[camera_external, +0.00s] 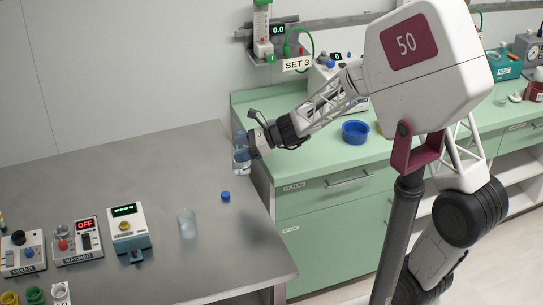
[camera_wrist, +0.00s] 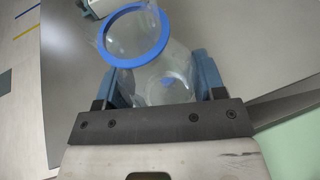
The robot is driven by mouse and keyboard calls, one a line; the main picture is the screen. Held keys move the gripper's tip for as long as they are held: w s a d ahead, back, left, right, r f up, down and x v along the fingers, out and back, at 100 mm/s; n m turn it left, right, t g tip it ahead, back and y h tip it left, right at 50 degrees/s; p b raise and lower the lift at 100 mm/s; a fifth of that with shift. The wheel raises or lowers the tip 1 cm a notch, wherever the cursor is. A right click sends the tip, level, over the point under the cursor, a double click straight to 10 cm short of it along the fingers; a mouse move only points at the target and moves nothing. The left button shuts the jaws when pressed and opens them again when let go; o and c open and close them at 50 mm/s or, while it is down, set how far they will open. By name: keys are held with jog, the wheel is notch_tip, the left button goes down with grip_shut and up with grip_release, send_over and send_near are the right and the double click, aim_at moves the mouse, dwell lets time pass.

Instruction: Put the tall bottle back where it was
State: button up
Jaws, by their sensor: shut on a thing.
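The tall bottle (camera_external: 241,160) is clear, with a blue ring round its open mouth. It is at the right back part of the steel table, looking upright in the external view. My gripper (camera_external: 250,142) is shut on it from the right. In the wrist view the bottle (camera_wrist: 160,85) sits between the two blue fingers of my gripper (camera_wrist: 165,82), its blue-ringed mouth towards the top. Whether its base touches the table is hard to tell. A blue cap (camera_external: 225,196) lies on the table in front of it.
A clear glass vessel (camera_external: 187,224) stands on the steel table (camera_external: 110,180). Several small devices, including a warmer (camera_external: 77,242) reading OFF, line the left front. The green counter (camera_external: 310,165) at right carries a blue bowl (camera_external: 356,132). The table's back middle is clear.

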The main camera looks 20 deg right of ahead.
jog(key=shift+w+d, duration=0.2)
jog(key=shift+d, duration=0.25)
jog(key=shift+f, duration=2.5)
jog(key=shift+w, duration=0.1)
jog(key=w+a, duration=0.3)
jog(key=w, duration=0.4)
jog(key=w+a+f, duration=0.1)
jog(key=w+a, duration=0.2)
jog(key=w, duration=0.4)
jog(key=shift+w+a+f, duration=0.15)
jog(key=shift+a+f, duration=0.1)
jog(key=shift+a, duration=0.15)
jog(key=shift+f, duration=0.1)
jog(key=shift+f, duration=1.65)
jog(key=shift+f, duration=0.2)
